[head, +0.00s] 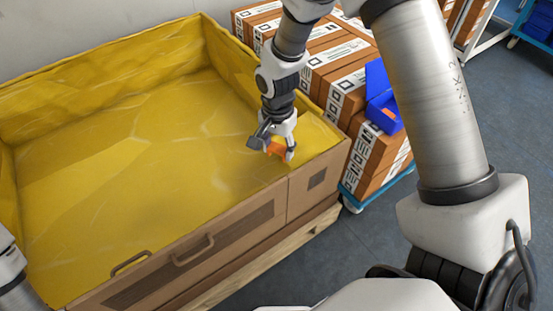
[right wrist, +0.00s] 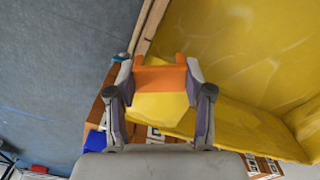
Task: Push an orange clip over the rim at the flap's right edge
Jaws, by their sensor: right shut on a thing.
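My right gripper (head: 278,150) is shut on an orange clip (head: 275,148) at the right part of the large box, on the near side. In the right wrist view the clip (right wrist: 160,77) sits between the two fingers (right wrist: 160,98). The box's brown front flap (head: 235,235) has a handle and a rim along its top. The flap's right edge is near the small dark panel at right. The clip appears above the yellow liner, close to the rim. I cannot tell whether it touches the rim. My left gripper is out of view.
Yellow liner (head: 130,150) covers the box's inside and walls. Brown cartons (head: 330,60) with printed labels stand behind and to the right on a blue trolley. A blue bin (head: 378,80) with something orange in it sits on them. Grey floor (head: 350,250) is free in front.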

